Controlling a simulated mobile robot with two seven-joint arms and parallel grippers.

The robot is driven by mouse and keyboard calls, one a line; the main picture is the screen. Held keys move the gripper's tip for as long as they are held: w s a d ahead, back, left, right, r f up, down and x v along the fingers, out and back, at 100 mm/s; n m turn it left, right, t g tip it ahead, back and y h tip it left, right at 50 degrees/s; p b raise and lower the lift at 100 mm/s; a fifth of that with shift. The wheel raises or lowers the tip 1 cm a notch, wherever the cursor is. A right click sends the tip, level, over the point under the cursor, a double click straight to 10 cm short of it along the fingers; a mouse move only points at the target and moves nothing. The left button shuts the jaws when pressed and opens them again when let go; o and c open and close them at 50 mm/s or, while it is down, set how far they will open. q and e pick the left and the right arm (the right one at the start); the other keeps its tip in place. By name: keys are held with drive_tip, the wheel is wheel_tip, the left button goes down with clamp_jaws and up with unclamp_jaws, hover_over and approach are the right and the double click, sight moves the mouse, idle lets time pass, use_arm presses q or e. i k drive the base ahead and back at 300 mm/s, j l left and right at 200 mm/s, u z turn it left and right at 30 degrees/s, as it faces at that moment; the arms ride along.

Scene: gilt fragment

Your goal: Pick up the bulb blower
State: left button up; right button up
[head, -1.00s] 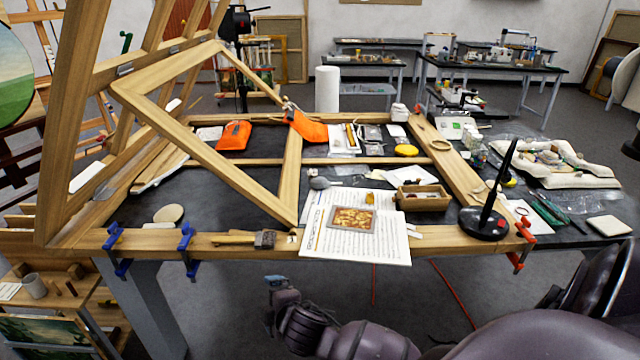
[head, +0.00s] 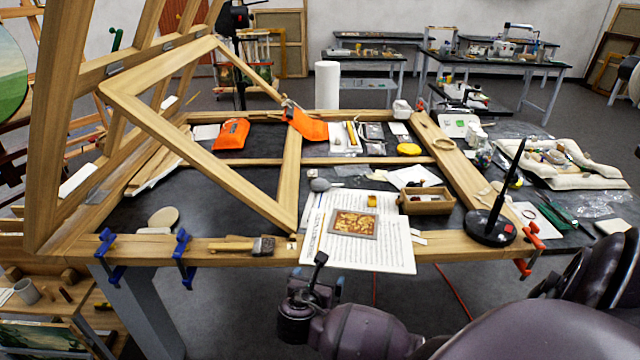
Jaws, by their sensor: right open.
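A small grey rounded bulb (head: 320,184), which looks like the bulb blower, lies on the dark table just behind the top left of the open sheet-music pages. Its nozzle is hard to make out. My right gripper (head: 321,277) is open and empty in front of the table's front edge, below the pages. It is well short of the bulb and apart from it. My left gripper is not in view.
The music pages (head: 400,240) carry a gilt fragment (head: 354,223) and overhang the front rail. A wooden box (head: 427,204) and a black stand (head: 489,228) are to the right, a brush (head: 262,246) to the left. A wooden frame (head: 190,165) leans over the left side.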

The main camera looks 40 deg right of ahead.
sight(330, 185)
drive_tip(key=i+l, duration=1.05)
drive_tip(key=l, duration=0.2)
